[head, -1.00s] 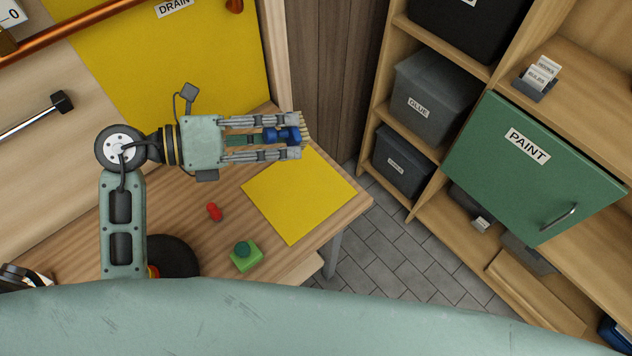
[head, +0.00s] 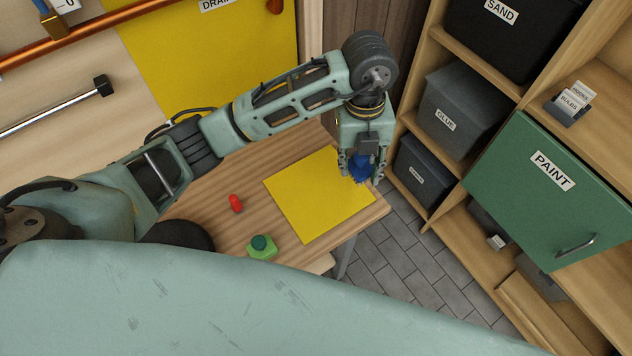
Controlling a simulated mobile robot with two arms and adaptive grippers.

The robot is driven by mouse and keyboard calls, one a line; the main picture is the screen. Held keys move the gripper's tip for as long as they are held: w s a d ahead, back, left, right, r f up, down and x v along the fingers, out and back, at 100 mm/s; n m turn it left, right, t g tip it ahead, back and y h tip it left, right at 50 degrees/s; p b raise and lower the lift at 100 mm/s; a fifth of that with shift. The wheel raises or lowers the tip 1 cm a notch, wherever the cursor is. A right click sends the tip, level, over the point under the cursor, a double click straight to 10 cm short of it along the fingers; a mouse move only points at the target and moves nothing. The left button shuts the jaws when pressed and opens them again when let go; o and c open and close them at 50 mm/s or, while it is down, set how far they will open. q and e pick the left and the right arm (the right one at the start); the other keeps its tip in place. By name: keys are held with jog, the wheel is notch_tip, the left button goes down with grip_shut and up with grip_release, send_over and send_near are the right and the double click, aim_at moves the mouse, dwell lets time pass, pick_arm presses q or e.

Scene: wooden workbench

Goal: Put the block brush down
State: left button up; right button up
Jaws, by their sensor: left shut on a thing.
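My left gripper (head: 362,172) points down over the right end of the workbench (head: 215,188), at the far right corner of the yellow sheet (head: 318,200). It is shut on the block brush, whose blue part (head: 358,170) shows between the fingers. The rest of the brush is hidden by the gripper. I cannot tell whether the brush touches the sheet or hangs just above it. My right gripper is not in view.
A red piece (head: 236,203) and a green block with a dark round top (head: 262,247) stand left of the sheet. Shelves with a GLUE bin (head: 455,112) and a green PAINT door (head: 550,190) are at the right, beyond a floor gap. Most of the sheet is clear.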

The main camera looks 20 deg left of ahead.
pick_arm(q)
jog(key=a+f+p, duration=0.1)
jog(key=a+f, duration=0.1)
jog(key=a, duration=0.1)
jog(key=a+f+p, duration=0.1)
jog(key=a+f, duration=0.1)
jog(key=a, duration=0.2)
jog(key=a+f+p, duration=0.1)
jog(key=a+f, duration=0.1)
jog(key=a, duration=0.1)
jog(key=shift+w+a+f, duration=0.2)
jog(key=shift+w+a, duration=0.1)
jog(key=shift+a, duration=0.1)
notch_tip(320, 180, down, 4)
jog(key=shift+r+p, duration=0.2)
jog(key=shift+p, duration=0.75)
jog(key=shift+f, duration=0.3)
jog(key=o, duration=1.2)
jog(key=shift+r, duration=0.1)
jog(key=shift+w+a+r, duration=0.1)
jog(key=shift+r, duration=0.25)
jog(key=r+b, duration=0.1)
jog(key=r, duration=0.2)
jog(key=r+b, duration=0.1)
jog(key=r, duration=0.3)
jog(key=r+b, duration=0.1)
jog(key=r, duration=0.3)
jog(key=shift+w+a, duration=0.15)
jog(key=shift+a, duration=0.25)
